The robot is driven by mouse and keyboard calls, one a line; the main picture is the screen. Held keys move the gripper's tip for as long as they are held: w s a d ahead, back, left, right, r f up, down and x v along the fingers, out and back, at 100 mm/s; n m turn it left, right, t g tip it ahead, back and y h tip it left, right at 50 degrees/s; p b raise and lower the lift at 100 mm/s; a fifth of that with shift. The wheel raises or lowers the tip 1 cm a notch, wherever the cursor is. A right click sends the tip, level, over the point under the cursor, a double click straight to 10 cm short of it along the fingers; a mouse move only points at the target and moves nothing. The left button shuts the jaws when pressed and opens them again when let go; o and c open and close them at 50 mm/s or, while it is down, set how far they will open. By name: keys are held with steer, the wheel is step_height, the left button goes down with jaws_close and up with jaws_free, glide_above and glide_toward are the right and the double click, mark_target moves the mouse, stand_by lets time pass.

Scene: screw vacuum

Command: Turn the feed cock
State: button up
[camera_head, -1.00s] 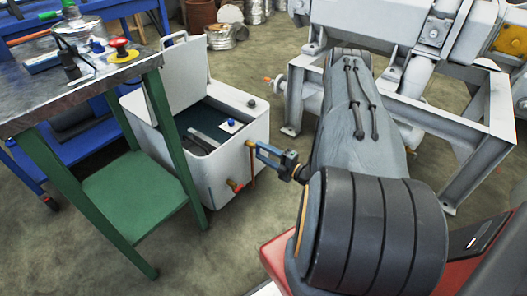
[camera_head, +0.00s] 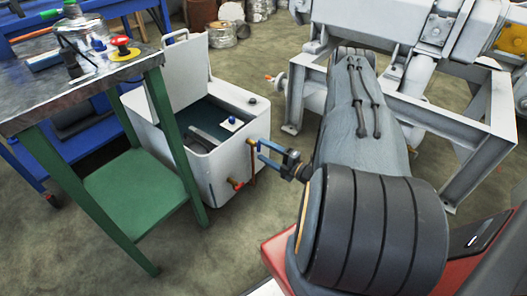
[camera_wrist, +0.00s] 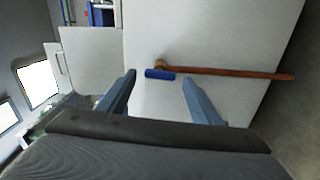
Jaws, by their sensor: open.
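The feed cock is on the side wall of a white tank (camera_head: 232,165). In the head view the brass fitting of the feed cock (camera_head: 251,142) sits high on the tank's side, beside my gripper. My gripper (camera_head: 262,152) is open, its blue fingers pointing at the tank wall. In the wrist view my gripper (camera_wrist: 158,82) has one finger each side of the handle, apart from it.
A green-legged bench (camera_head: 140,195) with a metal top stands left of the tank. A grey steel frame (camera_head: 410,115) stands right, beyond my arm. Floor is clear in front of the tank.

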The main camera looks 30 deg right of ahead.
steer(key=p+v, duration=0.1)
steer(key=v, duration=0.6)
stand_by(0.4)
